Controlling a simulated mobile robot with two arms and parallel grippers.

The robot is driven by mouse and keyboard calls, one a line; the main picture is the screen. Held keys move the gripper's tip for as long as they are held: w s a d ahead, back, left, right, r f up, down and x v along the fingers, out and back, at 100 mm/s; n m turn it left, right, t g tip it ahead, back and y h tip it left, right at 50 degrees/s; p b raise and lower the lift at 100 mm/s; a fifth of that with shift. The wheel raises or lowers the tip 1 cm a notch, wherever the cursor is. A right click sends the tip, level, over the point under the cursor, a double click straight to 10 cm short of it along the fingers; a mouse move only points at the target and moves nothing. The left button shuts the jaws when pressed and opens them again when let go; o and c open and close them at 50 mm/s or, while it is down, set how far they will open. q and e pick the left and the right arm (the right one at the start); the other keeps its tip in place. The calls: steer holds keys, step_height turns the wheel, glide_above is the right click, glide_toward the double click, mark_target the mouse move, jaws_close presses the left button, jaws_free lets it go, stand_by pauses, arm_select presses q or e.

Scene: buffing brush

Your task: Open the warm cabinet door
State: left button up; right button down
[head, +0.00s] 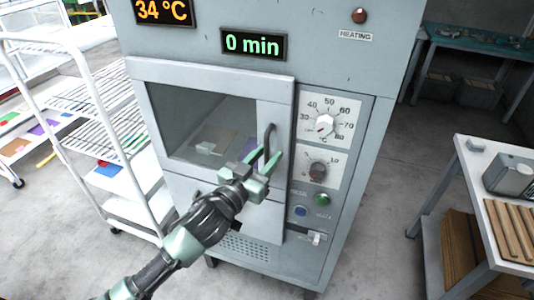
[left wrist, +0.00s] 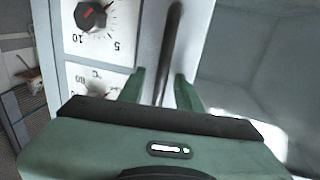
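The warm cabinet (head: 330,50) is a grey upright unit. Its door (head: 150,110) has a dark window and looks shut in the head view. A dark vertical bar handle (head: 268,138) is on the door's right side; it also shows in the left wrist view (left wrist: 172,45). My left gripper (head: 265,157) is at the lower part of the handle. In the left wrist view its green fingers (left wrist: 161,88) are apart, one on each side of the handle, with gaps visible. My right gripper is not in view.
A control panel with a temperature dial (head: 325,124) and a lower knob (head: 318,170) is right of the door. A white wire rack (head: 100,130) stands close on the left. A white table (head: 480,190) is at the right. Grey floor between is clear.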

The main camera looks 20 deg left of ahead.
arm_select(q)
jaws_close()
stand_by(1.5)
